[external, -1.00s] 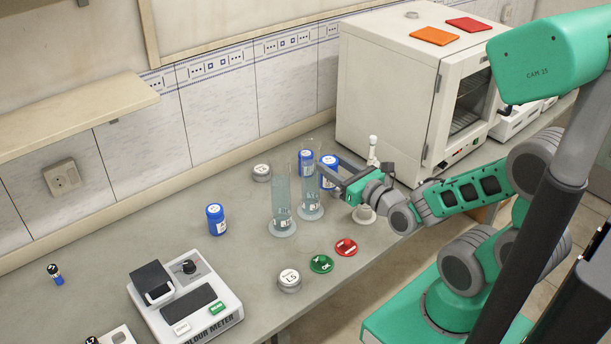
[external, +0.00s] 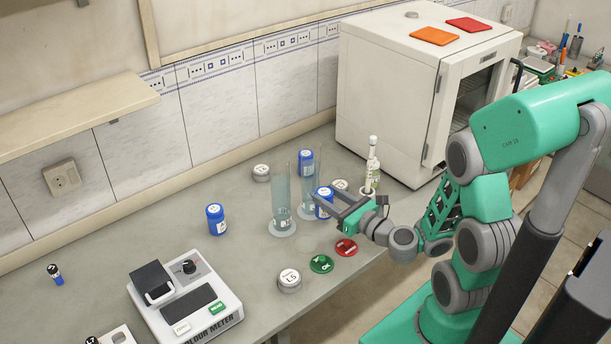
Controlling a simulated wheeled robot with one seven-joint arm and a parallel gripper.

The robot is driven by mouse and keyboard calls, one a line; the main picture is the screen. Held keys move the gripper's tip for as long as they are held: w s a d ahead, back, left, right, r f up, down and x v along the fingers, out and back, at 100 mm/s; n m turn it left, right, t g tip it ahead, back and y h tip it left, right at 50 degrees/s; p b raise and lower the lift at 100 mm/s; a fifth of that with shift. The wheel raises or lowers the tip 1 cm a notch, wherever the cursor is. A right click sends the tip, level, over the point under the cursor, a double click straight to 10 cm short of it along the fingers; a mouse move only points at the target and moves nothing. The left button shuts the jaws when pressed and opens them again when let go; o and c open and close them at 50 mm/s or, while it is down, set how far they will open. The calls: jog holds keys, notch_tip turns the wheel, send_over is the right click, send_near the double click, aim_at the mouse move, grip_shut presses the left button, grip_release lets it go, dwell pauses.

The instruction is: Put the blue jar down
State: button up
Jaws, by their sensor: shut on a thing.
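A blue jar (external: 323,205) with a white-marked lid is between the fingers of my gripper (external: 335,204), just right of the tall glass cylinders. My gripper is shut on it, and the fingers partly cover the jar. The jar looks upright and low over the bench (external: 190,262); I cannot tell whether its base touches the surface. A second blue jar (external: 216,219) stands alone left of the cylinders. A third blue jar (external: 306,158) shows behind the rear cylinder.
Two glass cylinders (external: 281,195) stand close to the held jar on its left. A colour meter (external: 185,300) is front left.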

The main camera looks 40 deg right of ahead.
notch_tip(320, 180, down, 5)
jog(key=shift+r+b, duration=0.2)
jog(key=shift+b, duration=1.05)
jog(key=shift+f, duration=0.2)
jog(key=o, duration=1.4)
